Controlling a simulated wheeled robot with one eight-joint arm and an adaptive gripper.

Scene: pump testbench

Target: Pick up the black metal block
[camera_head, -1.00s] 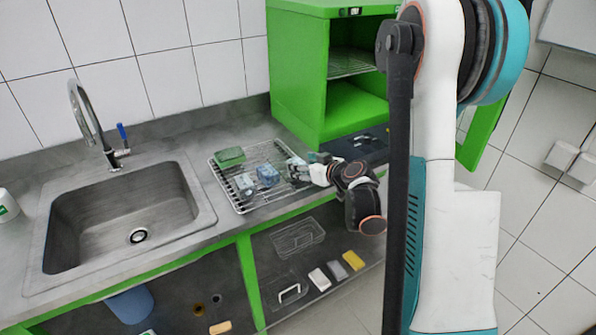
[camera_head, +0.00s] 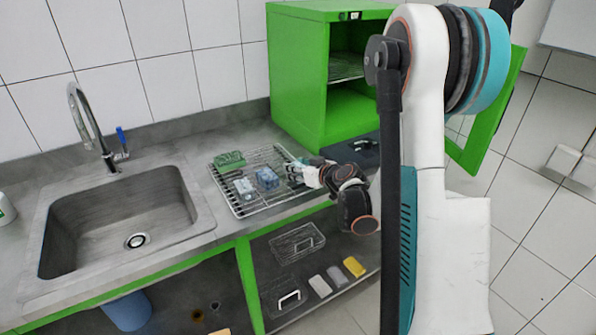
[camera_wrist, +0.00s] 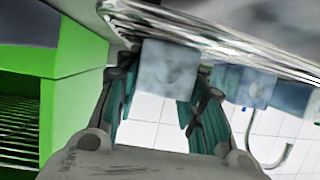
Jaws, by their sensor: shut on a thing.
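My gripper (camera_head: 294,172) is low over the right part of the wire rack (camera_head: 222,187) beside the sink. In the wrist view my gripper (camera_wrist: 160,88) is shut on a pale grey-blue block (camera_wrist: 168,68), right by the rack wires. I cannot tell whether it touches them. The block looks pale, not black, and my gripper mostly hides it in the head view. A blue block (camera_head: 267,178), a grey block (camera_head: 244,189) and a green block (camera_head: 229,160) stay on the rack to its left.
A green cabinet (camera_head: 298,75) with an open front stands behind the rack. The sink (camera_head: 125,215) and tap (camera_head: 92,120) are to the left. A lower shelf holds a wire basket (camera_head: 297,243) and a yellow item (camera_head: 354,266). Counter between sink and rack is bare.

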